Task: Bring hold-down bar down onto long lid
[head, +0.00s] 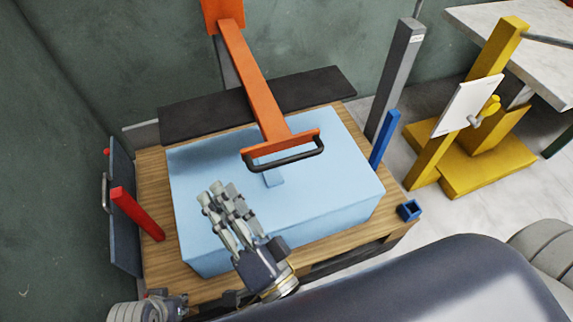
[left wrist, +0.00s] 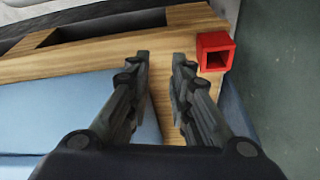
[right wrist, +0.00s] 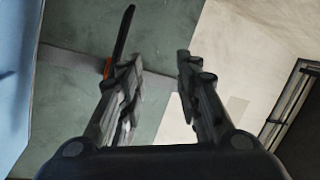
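The orange hold-down bar (head: 255,85) slants down from an orange post at the back, ending in a crosspiece with a black handle (head: 290,158) over the light blue block (head: 330,195). The handle's end also shows in the right wrist view (right wrist: 124,35). A long dark panel (head: 315,88) lies behind the block; I cannot tell whether it is the long lid. My right gripper (head: 216,193) is open and empty over the block's front left, apart from the handle. My left gripper (left wrist: 160,62) is open and empty by the wooden table's edge, near a red square tube (left wrist: 214,52).
A blue panel with a grey handle (head: 105,193) stands at the table's left, beside a red post (head: 137,214). A blue post (head: 385,140) and short blue tube (head: 409,210) are at the right. A grey post (head: 396,80) and yellow stand (head: 485,160) are beyond.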

